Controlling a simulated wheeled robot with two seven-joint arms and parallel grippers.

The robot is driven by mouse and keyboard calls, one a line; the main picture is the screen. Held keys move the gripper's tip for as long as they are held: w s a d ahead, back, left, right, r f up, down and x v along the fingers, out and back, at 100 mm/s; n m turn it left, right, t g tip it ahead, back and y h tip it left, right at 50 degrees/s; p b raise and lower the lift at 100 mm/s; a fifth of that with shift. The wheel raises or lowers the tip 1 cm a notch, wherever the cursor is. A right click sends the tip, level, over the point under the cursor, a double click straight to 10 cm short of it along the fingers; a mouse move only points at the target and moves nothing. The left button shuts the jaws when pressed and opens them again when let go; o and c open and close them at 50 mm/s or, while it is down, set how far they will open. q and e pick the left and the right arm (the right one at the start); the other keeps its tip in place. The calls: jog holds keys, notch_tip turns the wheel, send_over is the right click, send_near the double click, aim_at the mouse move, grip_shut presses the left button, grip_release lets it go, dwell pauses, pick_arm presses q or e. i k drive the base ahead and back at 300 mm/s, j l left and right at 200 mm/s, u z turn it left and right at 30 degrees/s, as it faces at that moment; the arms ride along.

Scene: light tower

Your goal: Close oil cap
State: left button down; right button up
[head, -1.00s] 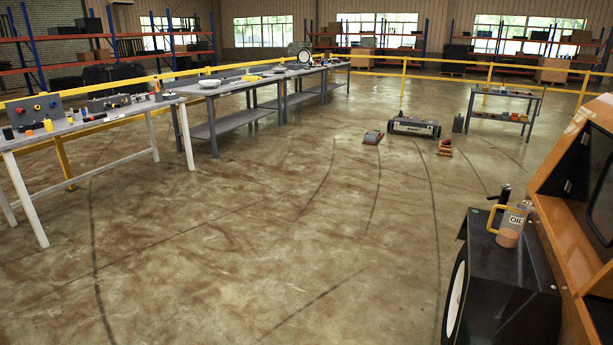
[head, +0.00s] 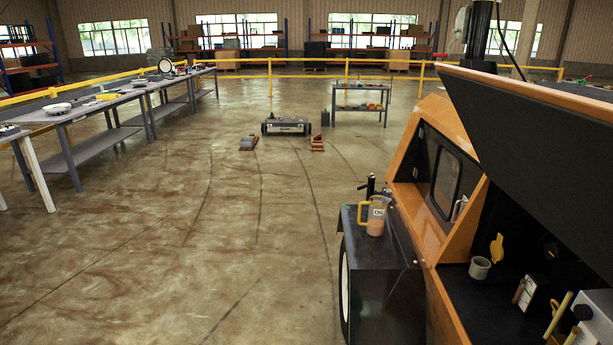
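The orange light tower (head: 432,200) stands at the right with its black lid raised and its engine bay open. Inside the bay, a yellow cap-like piece (head: 497,247) sits upright against the dark wall, above a grey cup-shaped part (head: 480,267). I cannot tell for sure whether the yellow piece is the oil cap or whether it is open. A clear oil jug (head: 376,215) with a yellow handle and brown content stands on the black fender (head: 384,240). Neither of my grippers shows in the head view.
Workbenches (head: 75,115) with parts line the left side. A yellow railing (head: 320,75) crosses the back. A small cart-like tow piece (head: 286,126) and wheel chocks (head: 249,143) lie on the floor near a small table (head: 360,105). The floor at centre left is clear.

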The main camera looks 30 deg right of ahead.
aim_at(496, 248)
jog(key=k+l+z, duration=0.1)
jog(key=z, duration=1.85)
jog(key=i+l, duration=0.05)
